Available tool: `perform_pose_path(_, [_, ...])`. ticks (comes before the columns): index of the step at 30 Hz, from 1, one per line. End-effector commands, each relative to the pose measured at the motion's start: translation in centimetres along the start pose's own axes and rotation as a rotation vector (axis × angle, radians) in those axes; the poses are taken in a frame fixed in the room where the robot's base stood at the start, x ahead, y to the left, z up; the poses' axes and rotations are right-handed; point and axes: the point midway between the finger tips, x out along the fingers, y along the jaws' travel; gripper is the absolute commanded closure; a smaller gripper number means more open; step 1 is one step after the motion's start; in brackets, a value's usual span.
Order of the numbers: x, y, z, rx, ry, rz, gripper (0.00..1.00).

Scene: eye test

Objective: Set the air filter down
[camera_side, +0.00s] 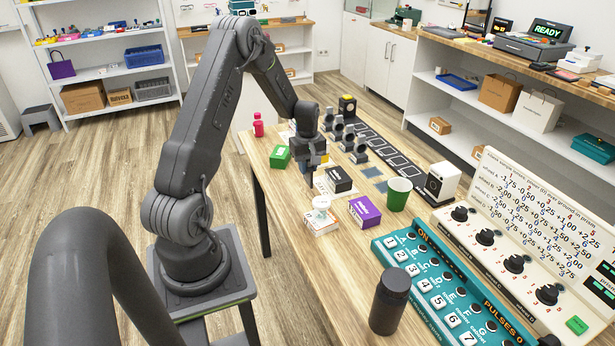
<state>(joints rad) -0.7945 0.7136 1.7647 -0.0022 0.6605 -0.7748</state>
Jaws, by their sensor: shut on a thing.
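My gripper (309,163) is above the left part of the wooden table (262,163), pointing down. It is shut on a small, dark thing, taken to be the air filter; its shape is hard to make out at this size. I cannot tell whether the held thing touches the table. A green box (280,157) lies just left of my gripper, and a black and white box (338,180) is just right of and below it.
Dark stands (349,138) are behind. A teal button panel (432,285) and a black bottle (389,302) fill the front right.

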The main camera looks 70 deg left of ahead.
Motion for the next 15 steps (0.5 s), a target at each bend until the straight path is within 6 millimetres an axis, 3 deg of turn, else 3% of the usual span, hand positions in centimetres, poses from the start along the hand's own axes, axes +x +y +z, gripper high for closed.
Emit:
perform_pose_path(8, [3.6, -0.1, 0.1, 0.000, -0.003, -0.003, 1.00])
perform_pose_path(15, [3.9, -0.1, 0.0, 0.000, -0.001, -0.001, 1.00])
